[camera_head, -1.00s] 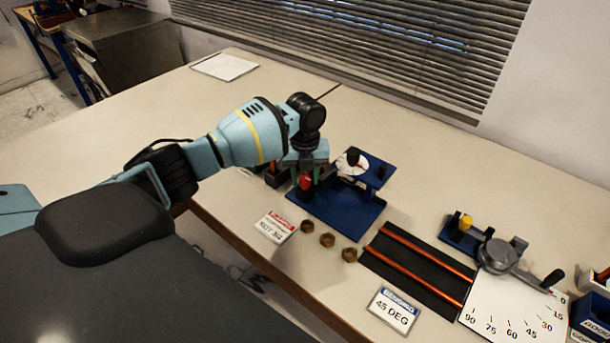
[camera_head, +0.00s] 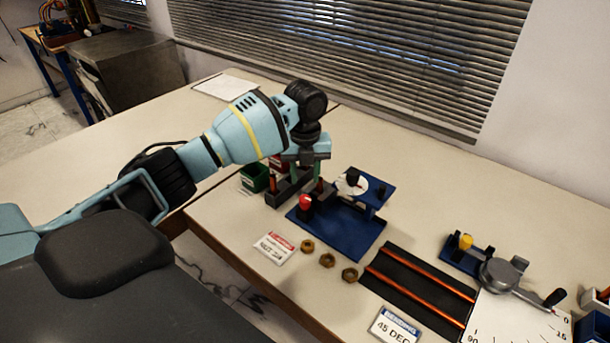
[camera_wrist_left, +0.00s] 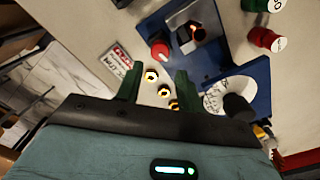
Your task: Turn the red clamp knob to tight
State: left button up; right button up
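The red clamp knob (camera_head: 305,203) stands on the front left part of a blue base plate (camera_head: 350,235). My left gripper (camera_head: 306,174) is above and behind it in the head view, apart from it. In the left wrist view the red knob (camera_wrist_left: 160,50) lies just beyond the two green fingertips, between their lines. The fingers (camera_wrist_left: 158,70) are spread with nothing held between them. A white dial (camera_head: 352,185) is on a raised blue stand at the right of the plate. The knob's turn angle cannot be read. My right gripper is out of view.
Several brass nuts, including one (camera_head: 327,260), lie in front of the plate. A red-and-white sign (camera_head: 273,247) lies beside them. A black board with orange rods (camera_head: 420,298) and a grey swing-arm device (camera_head: 500,275) are at the right. A green bin (camera_head: 254,178) stands at the left.

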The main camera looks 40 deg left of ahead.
pick_arm(q)
jog(key=shift+o, duration=1.3)
jog(key=n, duration=0.4)
jog(key=shift+n, duration=0.3)
jog(key=n, duration=0.8)
jog(key=shift+r, duration=0.1)
jog(key=n, duration=0.3)
jog(key=shift+n, duration=0.4)
jog(key=n, duration=0.4)
jog(key=shift+d, duration=0.1)
jog(key=n, duration=0.6)
jog(key=shift+n, duration=0.3)
